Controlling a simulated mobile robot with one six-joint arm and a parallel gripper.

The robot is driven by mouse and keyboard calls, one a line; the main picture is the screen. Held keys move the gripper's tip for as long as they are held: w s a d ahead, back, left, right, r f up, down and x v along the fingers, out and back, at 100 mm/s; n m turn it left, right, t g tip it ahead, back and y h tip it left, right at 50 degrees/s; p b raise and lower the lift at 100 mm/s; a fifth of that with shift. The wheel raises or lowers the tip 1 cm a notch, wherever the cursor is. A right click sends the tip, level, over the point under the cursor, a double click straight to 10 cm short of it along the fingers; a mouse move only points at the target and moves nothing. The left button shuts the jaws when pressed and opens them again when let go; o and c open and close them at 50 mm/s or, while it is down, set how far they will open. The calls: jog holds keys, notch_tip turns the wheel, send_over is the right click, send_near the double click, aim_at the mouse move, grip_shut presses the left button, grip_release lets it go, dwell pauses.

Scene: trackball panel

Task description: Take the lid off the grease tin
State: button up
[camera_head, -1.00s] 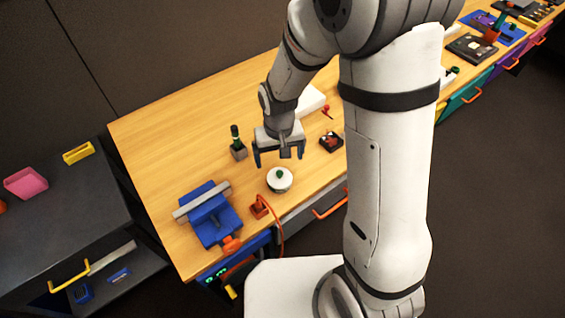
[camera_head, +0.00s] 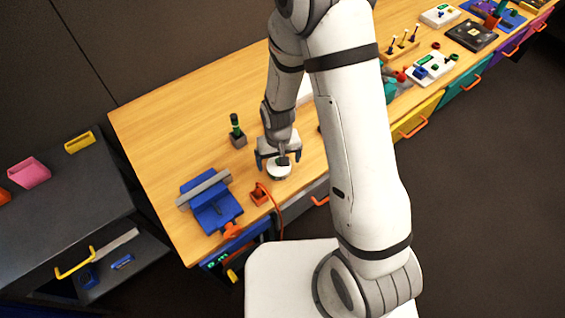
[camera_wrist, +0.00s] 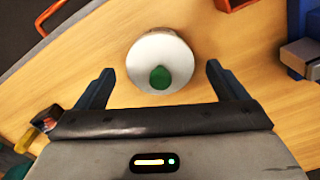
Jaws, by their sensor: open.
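The grease tin (camera_head: 279,174) is a round white tin on the wooden bench, seen from above in the wrist view. Its white lid (camera_wrist: 153,52) has a green knob (camera_wrist: 160,77) on top. My gripper (camera_head: 278,162) is open above the tin, and its body hides part of the lid in the head view. In the wrist view my two blue fingers (camera_wrist: 158,78) are apart, one to each side of the knob, with nothing between them touching either finger. I cannot tell the exact height of the fingertips over the lid.
A blue vise (camera_head: 212,205) with a grey bar stands to the left of the tin. An orange part with a cable (camera_head: 260,194) lies close by at the front. A dark block with a green-topped handle (camera_head: 238,138) stands behind left. Bare wood (camera_head: 165,140) lies at the back left.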

jog(key=c, duration=1)
